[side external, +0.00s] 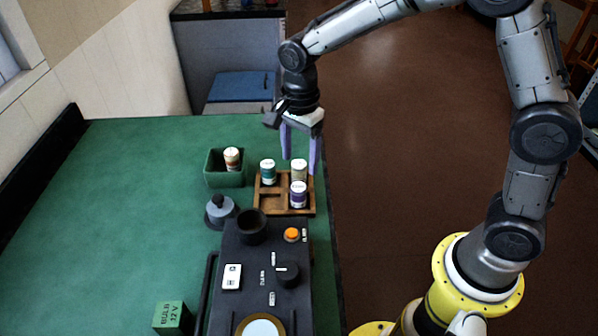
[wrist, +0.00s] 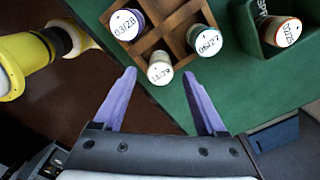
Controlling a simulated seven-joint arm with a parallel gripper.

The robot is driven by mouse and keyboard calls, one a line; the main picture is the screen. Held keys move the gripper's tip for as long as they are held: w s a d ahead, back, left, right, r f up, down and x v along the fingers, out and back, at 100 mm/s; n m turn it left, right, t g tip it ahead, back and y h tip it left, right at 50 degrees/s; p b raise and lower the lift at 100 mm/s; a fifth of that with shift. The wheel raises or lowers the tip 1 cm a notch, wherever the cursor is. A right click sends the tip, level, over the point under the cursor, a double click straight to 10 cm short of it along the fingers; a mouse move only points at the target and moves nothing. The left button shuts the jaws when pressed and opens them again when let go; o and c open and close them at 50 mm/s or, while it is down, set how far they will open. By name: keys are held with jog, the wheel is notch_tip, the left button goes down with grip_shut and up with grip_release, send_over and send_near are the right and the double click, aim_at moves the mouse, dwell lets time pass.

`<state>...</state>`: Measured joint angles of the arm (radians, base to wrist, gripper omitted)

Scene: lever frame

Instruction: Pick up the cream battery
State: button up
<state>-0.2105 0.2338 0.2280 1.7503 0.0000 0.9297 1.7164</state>
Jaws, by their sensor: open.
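The cream battery (side external: 299,173) stands upright in the back right compartment of a wooden tray (side external: 284,210). In the wrist view its marked top (wrist: 160,68) shows at the near corner of the tray. My gripper (side external: 298,163) is open and empty, with its purple fingers pointing down above the back of the tray. In the wrist view the fingertips (wrist: 159,73) are to the left and right of the cream battery, apart from it. How far above it they are is hard to tell.
A teal battery (side external: 268,172) and a purple battery (side external: 299,195) share the tray; its front left compartment is empty. A green bin (side external: 225,180) holds an orange-banded battery (side external: 232,160). A black device (side external: 265,270) stands in front.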

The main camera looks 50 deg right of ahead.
jog(key=shift+f, duration=0.3)
grip_shut()
jog(key=shift+r, duration=0.15)
dwell(0.3)
